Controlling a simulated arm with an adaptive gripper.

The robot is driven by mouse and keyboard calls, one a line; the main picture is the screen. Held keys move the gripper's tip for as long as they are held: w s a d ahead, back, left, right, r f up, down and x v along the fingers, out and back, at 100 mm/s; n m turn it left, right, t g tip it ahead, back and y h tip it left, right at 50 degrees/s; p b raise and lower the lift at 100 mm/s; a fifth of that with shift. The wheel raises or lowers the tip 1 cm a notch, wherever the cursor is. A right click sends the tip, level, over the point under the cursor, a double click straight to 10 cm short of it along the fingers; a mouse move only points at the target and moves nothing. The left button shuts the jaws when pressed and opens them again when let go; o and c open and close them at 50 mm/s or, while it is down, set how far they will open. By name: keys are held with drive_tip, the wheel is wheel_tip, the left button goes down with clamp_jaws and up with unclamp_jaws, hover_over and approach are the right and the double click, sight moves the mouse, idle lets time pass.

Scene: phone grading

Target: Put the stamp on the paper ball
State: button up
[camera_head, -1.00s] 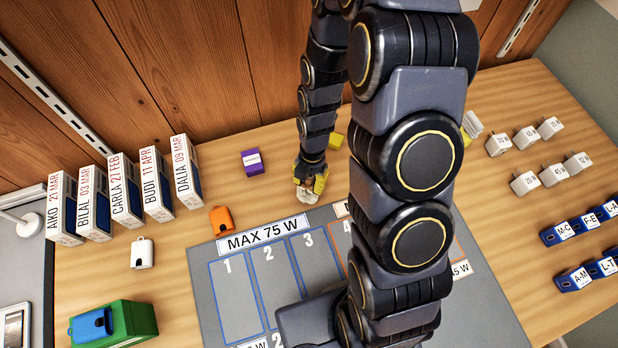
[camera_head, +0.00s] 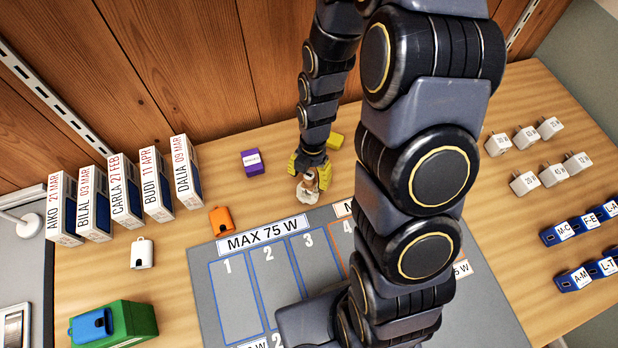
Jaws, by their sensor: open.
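My gripper (camera_head: 310,172), with yellow fingers, is open and points down at the back edge of the grey mat. A small crumpled-looking white thing, probably the paper ball (camera_head: 307,192), lies on the table just below and between the fingertips. A brownish patch shows on it between the fingers; it may be the stamp, but it is too small and too covered by the fingers to tell. I cannot tell whether the two touch. No other stamp is clear in view.
A purple block (camera_head: 252,161) and an orange one (camera_head: 221,220) lie left of my gripper; a yellow one (camera_head: 335,141) is close behind it. The numbered grey mat (camera_head: 206,290) is in front. Boxes (camera_head: 125,190) stand at left, white chargers (camera_head: 525,183) at right. My arm hides the mat's right.

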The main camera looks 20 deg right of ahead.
drive_tip(key=shift+m, duration=0.3)
drive_tip(key=r, duration=1)
drive_tip(key=shift+w+d, duration=0.2)
drive_tip(key=shift+d, duration=0.2)
drive_tip(key=s+a+r+m, duration=0.1)
drive_tip(key=s+r+m, duration=0.5)
drive_tip(key=m, duration=0.7)
drive_tip(key=s+a+r+m+h, duration=0.1)
drive_tip(key=s+r+m, duration=0.5)
drive_tip(key=s+m, duration=0.5)
drive_tip(key=shift+s+r+m+g, duration=0.15)
drive_tip(key=shift+r+m+g, duration=0.2)
drive_tip(key=shift+m, duration=0.55)
drive_tip(key=shift+f, duration=0.1)
